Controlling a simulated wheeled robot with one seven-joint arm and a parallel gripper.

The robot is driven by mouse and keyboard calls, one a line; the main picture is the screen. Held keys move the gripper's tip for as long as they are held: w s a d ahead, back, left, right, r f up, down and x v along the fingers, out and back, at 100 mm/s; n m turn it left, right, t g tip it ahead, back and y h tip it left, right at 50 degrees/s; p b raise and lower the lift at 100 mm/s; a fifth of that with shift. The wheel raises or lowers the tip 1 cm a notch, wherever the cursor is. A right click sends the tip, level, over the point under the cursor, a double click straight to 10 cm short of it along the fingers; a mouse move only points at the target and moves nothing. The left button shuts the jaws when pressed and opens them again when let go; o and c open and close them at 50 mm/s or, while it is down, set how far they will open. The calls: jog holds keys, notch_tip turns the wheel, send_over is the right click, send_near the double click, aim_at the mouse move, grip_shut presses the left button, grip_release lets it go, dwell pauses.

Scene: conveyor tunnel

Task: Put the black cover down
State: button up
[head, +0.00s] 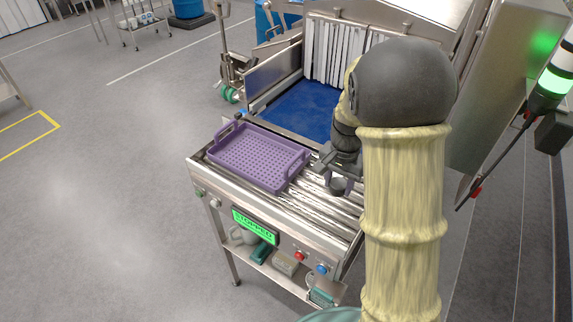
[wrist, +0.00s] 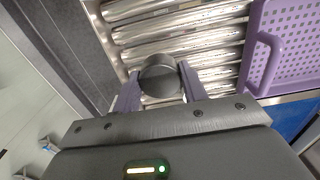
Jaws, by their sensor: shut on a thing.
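The black cover (wrist: 160,78) is a small dark round piece between my gripper's two fingers (wrist: 161,88) in the wrist view. My gripper is shut on it and holds it over or on the metal rollers (wrist: 180,35); I cannot tell whether it touches them. In the head view the cover (head: 340,187) shows low at the tip of my gripper (head: 338,182), to the right of the purple tray. My arm hides part of the rollers there.
A purple perforated tray (head: 246,167) with raised handles lies on the rollers to the left. A blue belt (head: 305,108) leads into a strip curtain (head: 338,50). The front panel has a green "STOPPED" display (head: 255,226) and buttons. A shelf below holds several items.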

jog(key=shift+w, duration=0.1)
jog(key=shift+s, duration=0.3)
jog(key=shift+f, duration=0.2)
jog(key=p, duration=0.1)
send_over(333, 214)
jog(key=f, duration=0.5)
jog(key=shift+w+a+f, duration=0.15)
jog(key=shift+w+f, duration=0.1)
jog(key=shift+f, duration=0.15)
jog(key=shift+s, duration=0.3)
jog(key=shift+w+f+p, duration=0.2)
jog(key=shift+f+p, duration=0.45)
jog(key=shift+f, duration=1.25)
jog(key=shift+s, duration=0.15)
